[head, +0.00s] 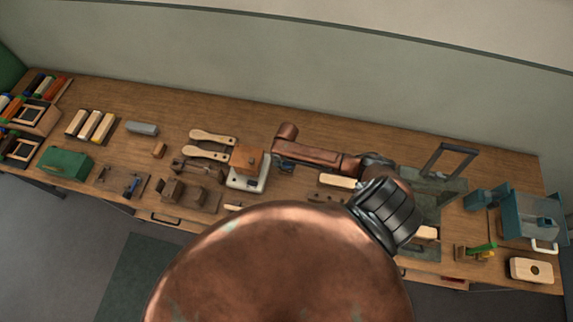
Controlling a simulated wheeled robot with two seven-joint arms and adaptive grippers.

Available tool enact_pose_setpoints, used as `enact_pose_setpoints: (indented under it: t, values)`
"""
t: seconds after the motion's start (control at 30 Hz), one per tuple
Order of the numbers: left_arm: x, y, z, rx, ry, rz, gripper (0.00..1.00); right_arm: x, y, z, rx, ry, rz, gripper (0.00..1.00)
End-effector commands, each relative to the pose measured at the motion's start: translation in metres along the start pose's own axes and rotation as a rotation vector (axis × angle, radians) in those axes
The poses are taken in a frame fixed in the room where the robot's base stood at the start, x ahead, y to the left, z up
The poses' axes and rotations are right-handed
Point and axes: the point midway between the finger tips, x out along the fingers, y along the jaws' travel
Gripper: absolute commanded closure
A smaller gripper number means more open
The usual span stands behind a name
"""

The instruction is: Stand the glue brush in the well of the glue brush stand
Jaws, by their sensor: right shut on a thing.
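My right arm, copper coloured, crosses the middle of the view, and its forearm reaches left over the bench. My right gripper (285,164) is a small dark shape at its far end, just right of an orange-brown box on a white base (246,183). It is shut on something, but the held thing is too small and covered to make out. I cannot pick out the glue brush for certain. The glue brush stand cannot be told for certain among the small wooden pieces either. My left gripper is not in view.
The wooden bench (330,135) runs along the wall. Paddle-shaped wooden handles (208,154), a green box (64,162) and dark wooden blocks (184,192) lie left. A teal machine (530,215) and a pale holed block (531,269) stand right. Bare wood lies at the back.

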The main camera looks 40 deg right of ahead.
Motion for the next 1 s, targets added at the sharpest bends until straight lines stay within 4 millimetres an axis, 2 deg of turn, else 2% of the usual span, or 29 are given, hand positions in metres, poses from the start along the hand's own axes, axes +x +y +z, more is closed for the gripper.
enact_pose_setpoints:
  t: [0.83,0.87,1.0]
  values:
    - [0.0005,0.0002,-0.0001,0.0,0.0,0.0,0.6,0.0048,0.0002,-0.0002,0.001,0.0,0.0,0.94]
    - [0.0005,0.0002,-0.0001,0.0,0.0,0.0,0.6,0.0048,0.0001,-0.0004,0.001,0.001,0.0,0.71]
    - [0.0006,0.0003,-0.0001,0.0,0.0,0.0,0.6,0.0048,0.0001,-0.0003,0.0,0.001,0.0,0.61]
